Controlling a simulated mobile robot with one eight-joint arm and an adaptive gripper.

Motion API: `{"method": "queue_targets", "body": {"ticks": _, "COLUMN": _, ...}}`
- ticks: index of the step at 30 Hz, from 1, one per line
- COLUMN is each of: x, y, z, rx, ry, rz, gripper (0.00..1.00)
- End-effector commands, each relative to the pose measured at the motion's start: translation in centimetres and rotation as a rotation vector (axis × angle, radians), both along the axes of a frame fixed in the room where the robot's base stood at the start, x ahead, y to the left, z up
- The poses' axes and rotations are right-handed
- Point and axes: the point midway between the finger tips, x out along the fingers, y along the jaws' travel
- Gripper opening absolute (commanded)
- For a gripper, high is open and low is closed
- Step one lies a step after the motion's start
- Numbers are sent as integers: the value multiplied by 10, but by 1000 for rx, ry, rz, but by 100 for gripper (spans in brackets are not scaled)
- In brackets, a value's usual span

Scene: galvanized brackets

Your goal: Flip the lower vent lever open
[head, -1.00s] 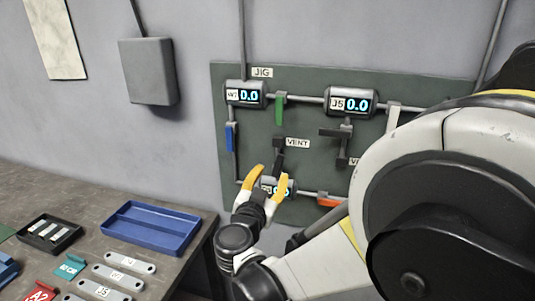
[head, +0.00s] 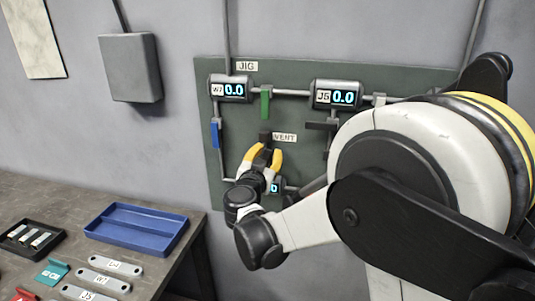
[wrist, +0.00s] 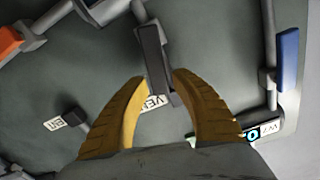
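A dark vent lever (wrist: 155,55) stands out from the green jig panel near a VENT label (head: 284,137). In the head view only its dark top (head: 264,137) shows above my fingers. My gripper (head: 266,152) has two yellow fingers and is open around this lever. In the wrist view my gripper (wrist: 158,80) has the lever between its fingertips, closer to the right one, with a gap on the left. I cannot tell whether the right finger touches it. The lower display (head: 275,186) is partly hidden by my gripper.
A second dark lever (head: 321,125) hangs near the J5 display (head: 338,95). A green handle (head: 266,102) and a blue handle (head: 215,134) sit on the pipes. An orange handle (wrist: 9,42) shows in the wrist view. A blue tray (head: 137,226) stands on the table, left.

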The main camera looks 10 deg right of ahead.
Motion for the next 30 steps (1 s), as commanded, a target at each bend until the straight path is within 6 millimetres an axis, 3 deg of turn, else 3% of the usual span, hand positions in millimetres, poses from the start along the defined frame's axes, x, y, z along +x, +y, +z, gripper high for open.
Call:
{"method": "queue_targets", "body": {"ticks": 1, "x": 0, "y": 0, "z": 0, "rx": 0, "ry": 0, "rz": 0, "gripper": 13}}
{"method": "queue_targets", "body": {"ticks": 3, "x": 0, "y": 0, "z": 0, "rx": 0, "ry": 0, "rz": 0, "gripper": 0}}
{"method": "queue_targets", "body": {"ticks": 8, "x": 0, "y": 1, "z": 0, "rx": -11, "ry": 5, "rz": 0, "gripper": 0}}
{"method": "queue_targets", "body": {"ticks": 18, "x": 7, "y": 15, "z": 2, "rx": -241, "ry": 111, "rz": 1, "gripper": 0}}
{"method": "queue_targets", "body": {"ticks": 26, "x": 7, "y": 15, "z": 2, "rx": -245, "ry": 113, "rz": 1, "gripper": 0}}
{"method": "queue_targets", "body": {"ticks": 27, "x": 7, "y": 15, "z": 2, "rx": -245, "ry": 113, "rz": 1, "gripper": 27}}
{"method": "queue_targets", "body": {"ticks": 29, "x": 7, "y": 15, "z": 2, "rx": -245, "ry": 113, "rz": 1, "gripper": 41}}
{"method": "queue_targets", "body": {"ticks": 30, "x": 7, "y": 15, "z": 2, "rx": -245, "ry": 113, "rz": 1, "gripper": 41}}
